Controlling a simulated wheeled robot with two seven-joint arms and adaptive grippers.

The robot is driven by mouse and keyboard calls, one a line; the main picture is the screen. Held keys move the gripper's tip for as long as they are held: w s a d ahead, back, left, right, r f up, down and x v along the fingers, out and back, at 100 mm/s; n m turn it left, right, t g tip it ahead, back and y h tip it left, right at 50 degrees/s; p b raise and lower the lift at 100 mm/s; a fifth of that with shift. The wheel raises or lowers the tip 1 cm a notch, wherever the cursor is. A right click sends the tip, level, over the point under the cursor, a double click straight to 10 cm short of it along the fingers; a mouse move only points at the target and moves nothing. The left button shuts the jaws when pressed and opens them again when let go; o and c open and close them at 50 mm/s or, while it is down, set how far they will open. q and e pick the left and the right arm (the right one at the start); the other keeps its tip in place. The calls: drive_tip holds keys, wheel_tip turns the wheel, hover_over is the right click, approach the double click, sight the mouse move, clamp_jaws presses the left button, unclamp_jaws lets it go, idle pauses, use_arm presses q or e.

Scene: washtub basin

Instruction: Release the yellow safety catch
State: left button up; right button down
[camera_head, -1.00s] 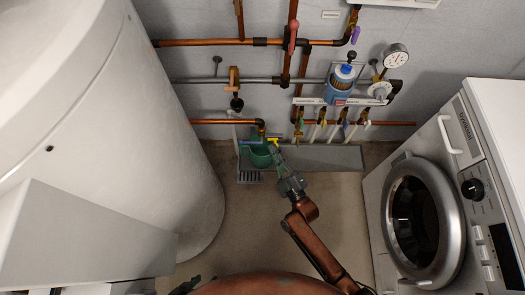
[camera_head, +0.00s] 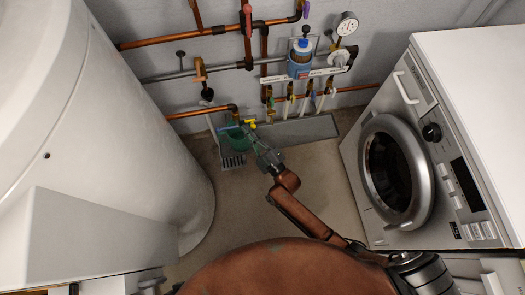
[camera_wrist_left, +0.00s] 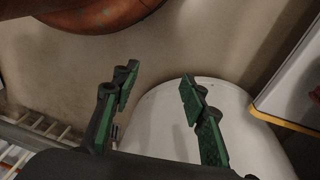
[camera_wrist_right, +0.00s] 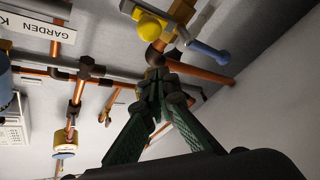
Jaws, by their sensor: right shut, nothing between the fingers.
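In the right wrist view the catch (camera_wrist_right: 150,27) is a rounded yellow knob on a brass fitting, and the blue lever (camera_wrist_right: 208,52) points away to the right. My right gripper (camera_head: 253,137) is shut and empty, just below the catch; its fingertips (camera_wrist_right: 155,80) appear apart from the knob in the right wrist view. My left gripper (camera_wrist_left: 157,85) is open and empty, away from the catch over the floor and a white rounded surface.
Copper pipes and several small valves line the wall near a blue filter (camera_head: 300,64). A large white tank (camera_head: 90,130) is on the left, a washing machine (camera_head: 440,130) on the right, with bare floor (camera_head: 235,205) between.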

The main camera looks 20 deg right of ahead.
use_arm(q)
drive_tip(key=s+a+r+g+p, duration=0.2)
drive_tip(key=s+r, duration=0.1)
drive_tip(key=r, duration=0.1)
drive_tip(key=shift+y, duration=0.4)
drive_tip(key=f, duration=0.2)
drive_tip(key=a+f, duration=0.1)
drive_tip(key=f, duration=0.1)
drive_tip(key=shift+s+p, duration=0.25)
drive_tip(key=shift+p, duration=0.05)
use_arm(e)
drive_tip(key=v, duration=1)
drive_tip(key=shift+a, duration=0.15)
